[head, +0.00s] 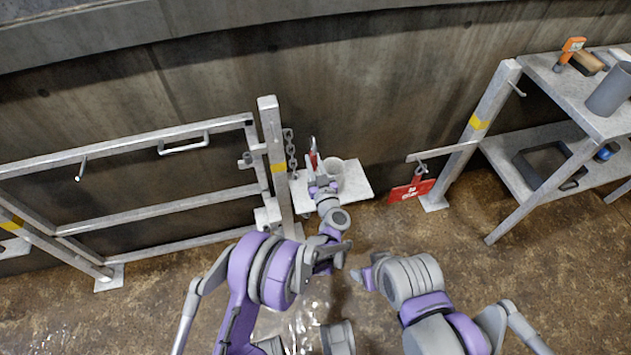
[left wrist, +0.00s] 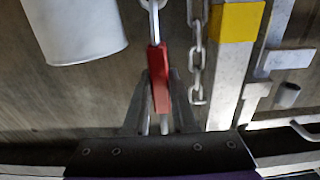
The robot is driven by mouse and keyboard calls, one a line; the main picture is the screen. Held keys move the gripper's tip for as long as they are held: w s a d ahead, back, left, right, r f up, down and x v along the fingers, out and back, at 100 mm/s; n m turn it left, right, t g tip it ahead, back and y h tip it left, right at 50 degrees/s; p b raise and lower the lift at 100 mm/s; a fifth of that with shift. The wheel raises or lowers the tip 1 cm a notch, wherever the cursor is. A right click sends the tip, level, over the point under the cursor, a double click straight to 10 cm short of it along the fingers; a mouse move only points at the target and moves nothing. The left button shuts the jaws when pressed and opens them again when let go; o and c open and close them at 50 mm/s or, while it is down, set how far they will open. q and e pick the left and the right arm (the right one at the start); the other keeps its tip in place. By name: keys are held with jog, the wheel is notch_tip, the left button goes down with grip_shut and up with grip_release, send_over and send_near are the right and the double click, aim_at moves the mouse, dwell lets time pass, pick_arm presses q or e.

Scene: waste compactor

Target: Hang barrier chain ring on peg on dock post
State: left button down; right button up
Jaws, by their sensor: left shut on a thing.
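My left gripper (head: 321,187) is shut on a red piece with a metal loop at its top (head: 313,153). In the left wrist view the red piece (left wrist: 160,82) stands upright between the fingers (left wrist: 159,103). I cannot tell whether it joins the chain. A grey chain (head: 290,150) hangs beside the gate-side post (head: 272,135), just left of the gripper; it also shows in the left wrist view (left wrist: 196,55). This post has a yellow band (left wrist: 236,22) and a short stub (head: 246,160). Another yellow-banded post (head: 490,100) at the right has a peg (head: 518,90).
A white shelf (head: 355,185) with a pale cup (head: 333,172) is behind my left gripper. A red sign (head: 411,190) hangs from a bar (head: 440,152) near the right post. A metal rack (head: 560,90) stands at right, a railing gate (head: 130,140) at left.

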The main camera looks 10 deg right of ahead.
pick_arm(q)
notch_tip(320, 180, down, 11)
jog(key=shift+w+r+b, duration=0.1)
jog(key=shift+r+b, duration=0.05)
jog(key=shift+b, duration=0.6)
jog(key=c, duration=1.2)
grip_release()
jog(key=shift+o, duration=1)
